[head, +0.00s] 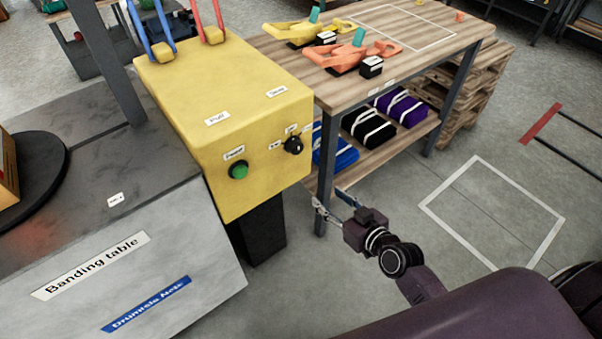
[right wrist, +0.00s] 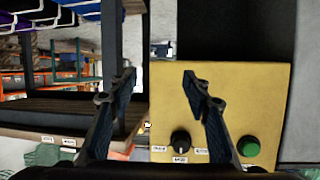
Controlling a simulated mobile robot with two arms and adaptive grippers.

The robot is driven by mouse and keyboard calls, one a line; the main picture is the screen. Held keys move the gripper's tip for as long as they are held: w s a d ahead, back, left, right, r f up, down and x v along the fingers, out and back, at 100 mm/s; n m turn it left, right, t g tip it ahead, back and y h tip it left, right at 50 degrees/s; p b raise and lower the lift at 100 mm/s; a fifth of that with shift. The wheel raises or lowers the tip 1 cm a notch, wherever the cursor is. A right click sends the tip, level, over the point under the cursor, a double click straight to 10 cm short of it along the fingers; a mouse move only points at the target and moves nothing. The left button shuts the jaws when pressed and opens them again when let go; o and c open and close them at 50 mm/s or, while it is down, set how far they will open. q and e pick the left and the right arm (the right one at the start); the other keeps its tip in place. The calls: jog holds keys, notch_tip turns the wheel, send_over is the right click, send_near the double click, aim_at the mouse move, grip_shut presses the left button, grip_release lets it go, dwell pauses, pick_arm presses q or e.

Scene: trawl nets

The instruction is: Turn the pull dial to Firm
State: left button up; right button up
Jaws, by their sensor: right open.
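The pull dial (head: 293,145) is a black knob on the front face of the yellow box (head: 225,85), with small white labels around it that are too small to read surely. In the right wrist view the dial (right wrist: 180,141) sits low on the yellow panel (right wrist: 230,85), partly beside my right finger. A green button (head: 239,170) is left of the dial in the head view; it also shows in the right wrist view (right wrist: 249,146). My right gripper (head: 330,199) is open and empty, apart from the dial, lower right of it. My left gripper is out of view.
The grey banding table (head: 170,230) stands left of the box. A wooden workbench (head: 440,40) with orange and yellow tools (head: 358,52) stands behind at right, with bags on its lower shelf (head: 345,170). The floor inside a white outline (head: 490,215) is clear.

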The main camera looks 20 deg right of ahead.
aim_at(299, 150)
jog(key=a+r+n+t+y+b, duration=0.1)
jog(key=a+r+t+y+b, duration=0.15)
jog(key=r, duration=0.35)
jog(key=a+r+n+t+y+b, duration=0.1)
jog(key=r+b, duration=0.2)
jog(key=r, duration=0.4)
pick_arm(q)
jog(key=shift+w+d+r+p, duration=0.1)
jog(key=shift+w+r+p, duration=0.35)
jog(key=shift+p, duration=0.15)
pick_arm(e)
jog(key=shift+h, duration=0.25)
jog(key=x, duration=0.8)
jog(key=shift+c, duration=0.3)
jog(key=shift+s+r, duration=0.15)
jog(key=c, duration=1.1)
